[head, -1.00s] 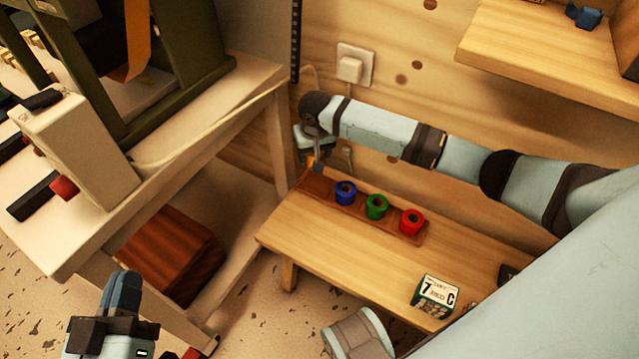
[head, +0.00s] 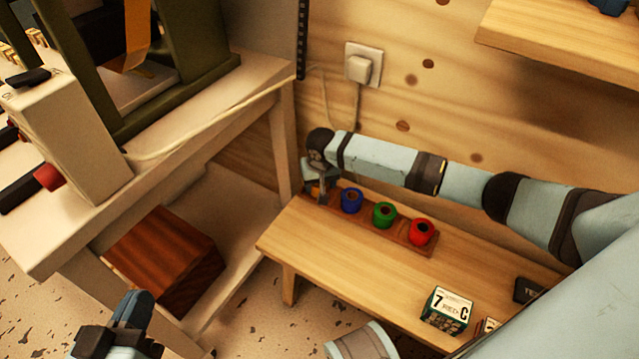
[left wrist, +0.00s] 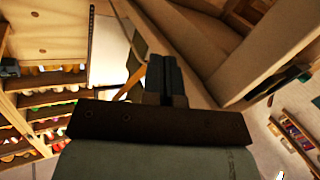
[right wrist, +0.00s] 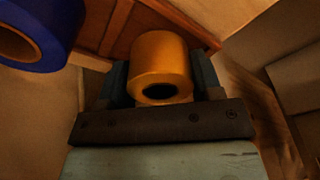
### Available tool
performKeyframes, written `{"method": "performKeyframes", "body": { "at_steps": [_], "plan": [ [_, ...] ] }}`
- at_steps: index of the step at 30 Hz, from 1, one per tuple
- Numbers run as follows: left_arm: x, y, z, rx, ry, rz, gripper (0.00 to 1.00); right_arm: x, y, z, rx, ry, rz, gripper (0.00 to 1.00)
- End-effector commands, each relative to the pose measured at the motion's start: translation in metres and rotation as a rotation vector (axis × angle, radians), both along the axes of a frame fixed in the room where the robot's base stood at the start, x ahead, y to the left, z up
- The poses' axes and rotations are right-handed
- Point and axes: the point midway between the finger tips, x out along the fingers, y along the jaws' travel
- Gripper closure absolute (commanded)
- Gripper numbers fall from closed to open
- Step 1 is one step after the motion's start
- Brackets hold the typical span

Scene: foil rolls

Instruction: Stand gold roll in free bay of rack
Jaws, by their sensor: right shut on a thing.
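The gold roll (right wrist: 160,62) is between the fingers of my right gripper (right wrist: 162,85), which is shut on it. In the head view the gold roll (head: 315,190) is mostly hidden by my right gripper (head: 320,190), at the left end of the brown rack (head: 402,232). I cannot tell whether the roll touches the bay floor. The rack's other bays hold a blue roll (head: 351,200), a green roll (head: 384,214) and a red roll (head: 421,231), all upright. My left gripper (head: 133,308) is shut and empty, far from the rack; its fingers (left wrist: 165,78) lie together.
The rack stands on a low wooden bench (head: 330,250) against the wall. A small labelled box (head: 447,311) is at the bench's front right. A white table (head: 215,130) stands left, with a dark wooden block (head: 165,262) beneath it. A wall shelf (head: 560,50) is upper right.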

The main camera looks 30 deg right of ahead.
Motion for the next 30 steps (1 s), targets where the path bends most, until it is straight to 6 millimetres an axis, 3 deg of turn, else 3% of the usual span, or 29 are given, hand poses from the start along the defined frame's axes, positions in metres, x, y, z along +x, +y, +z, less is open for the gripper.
{"method": "performKeyframes", "body": {
  "at_steps": [3, 4, 6, 7, 17, 30],
  "plan": [
    [0.0, 0.0, 0.003, -0.004, -0.002, 0.002, 1.0, 0.0, 0.0, -0.002, 0.0, 0.001, -0.001, 0.67],
    [0.0, 0.0, 0.002, -0.004, -0.002, 0.002, 1.0, 0.0, 0.0, -0.003, 0.001, 0.001, 0.0, 0.34],
    [0.0, 0.0, 0.001, -0.004, -0.002, 0.002, 1.0, 0.0, 0.0, -0.003, 0.0, 0.0, 0.0, 0.18],
    [0.0, 0.0, 0.001, -0.004, -0.001, 0.002, 1.0, 0.0, 0.0, -0.003, 0.0, 0.0, 0.0, 0.15],
    [0.0, 0.0, -0.001, 0.0, 0.001, 0.001, 1.0, 0.0, 0.0, 0.002, 0.0, -0.001, 0.001, 0.15],
    [-0.001, 0.003, 0.057, -0.092, -0.133, 0.055, 1.0, -0.012, 0.004, 0.089, 0.002, -0.001, 0.0, 0.15]
  ]
}}
